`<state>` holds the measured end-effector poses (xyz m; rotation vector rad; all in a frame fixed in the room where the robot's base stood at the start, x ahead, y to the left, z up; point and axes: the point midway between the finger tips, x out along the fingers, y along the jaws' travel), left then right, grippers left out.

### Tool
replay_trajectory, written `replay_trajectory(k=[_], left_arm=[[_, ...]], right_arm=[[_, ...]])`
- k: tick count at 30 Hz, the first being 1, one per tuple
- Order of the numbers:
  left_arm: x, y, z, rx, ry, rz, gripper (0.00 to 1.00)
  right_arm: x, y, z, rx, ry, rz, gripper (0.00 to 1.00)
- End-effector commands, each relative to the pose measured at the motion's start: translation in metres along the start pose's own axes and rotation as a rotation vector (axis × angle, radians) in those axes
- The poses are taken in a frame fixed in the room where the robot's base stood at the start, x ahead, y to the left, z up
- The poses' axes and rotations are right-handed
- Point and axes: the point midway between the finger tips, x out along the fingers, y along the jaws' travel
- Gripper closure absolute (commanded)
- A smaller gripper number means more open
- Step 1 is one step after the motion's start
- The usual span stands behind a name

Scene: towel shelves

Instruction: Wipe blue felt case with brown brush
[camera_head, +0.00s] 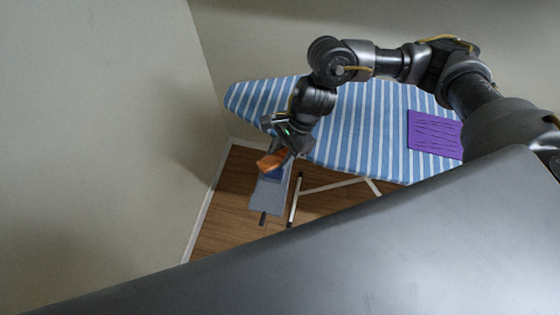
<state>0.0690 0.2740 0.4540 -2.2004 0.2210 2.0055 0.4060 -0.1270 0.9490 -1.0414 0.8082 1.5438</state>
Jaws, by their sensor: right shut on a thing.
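My right gripper (283,146) hangs off the left end of the ironing board, pointing down. It is shut on the orange-brown brush (269,162). Just below the brush is a small dark blue thing (273,175), which looks like the blue felt case. It lies at the top of a pale grey-blue surface (264,197). The brush and gripper hide part of the blue thing. I cannot tell whether the brush touches it. My left gripper is not in view.
A blue-and-white striped ironing board (352,125) stands by the wall, with its pale legs (335,186) below. A purple mat-like thing (434,134) lies on its right part. Walls close in at left and behind. Wooden floor (228,203) shows between.

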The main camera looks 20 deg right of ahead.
Motion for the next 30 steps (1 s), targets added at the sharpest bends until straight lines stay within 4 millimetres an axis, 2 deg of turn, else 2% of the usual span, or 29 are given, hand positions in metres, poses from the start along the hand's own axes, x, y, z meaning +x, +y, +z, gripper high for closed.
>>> replay_trajectory(k=[1,8,18,23,30], left_arm=[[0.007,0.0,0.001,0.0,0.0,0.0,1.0],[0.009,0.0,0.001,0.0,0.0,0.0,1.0],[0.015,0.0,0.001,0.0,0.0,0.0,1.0],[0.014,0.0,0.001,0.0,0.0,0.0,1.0],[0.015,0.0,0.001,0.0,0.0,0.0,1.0]], right_arm=[[0.003,-0.003,-0.007,0.005,0.009,-0.002,0.82],[-0.002,-0.008,-0.009,0.003,0.006,-0.001,0.83],[-0.007,0.0,-0.015,0.002,0.005,-0.002,0.83],[-0.007,0.002,-0.012,0.0,0.003,-0.001,0.83],[0.0,0.018,0.003,-0.003,0.001,-0.001,0.83]])
